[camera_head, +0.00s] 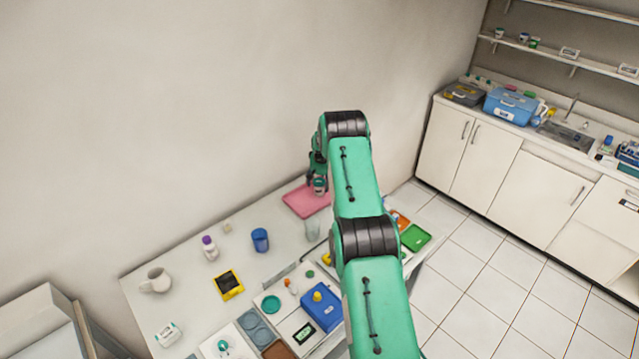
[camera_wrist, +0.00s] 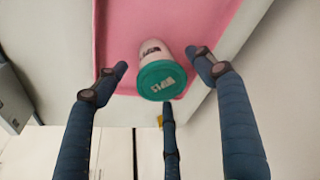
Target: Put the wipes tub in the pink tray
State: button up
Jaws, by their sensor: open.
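The wipes tub (camera_wrist: 162,75) is white with a green lid and dark print. In the wrist view its lid faces the camera, and the tub stands over the pink tray (camera_wrist: 120,35) close to the tray's near edge. My gripper (camera_wrist: 160,72) is open, its fingers spread around the tub with gaps showing at the sides. In the head view my gripper (camera_head: 318,186) is low over the pink tray (camera_head: 300,204) at the table's far end. There the tub is mostly hidden by the fingers. Whether it touches the tray floor is hard to tell.
A clear glass (camera_head: 312,231) and a blue cup (camera_head: 260,240) stand near the tray. A purple-capped bottle (camera_head: 209,249), white jug (camera_head: 156,281) and yellow-framed device (camera_head: 229,285) are further left. A blue box (camera_head: 321,308) and green tray (camera_head: 415,237) lie nearer. The wall is close behind.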

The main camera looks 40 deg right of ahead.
jog(key=v, duration=1.1)
jog(key=shift+r+b, duration=0.3)
jog(key=shift+r, duration=0.1)
jog(key=shift+a+r, duration=0.1)
dwell(0.3)
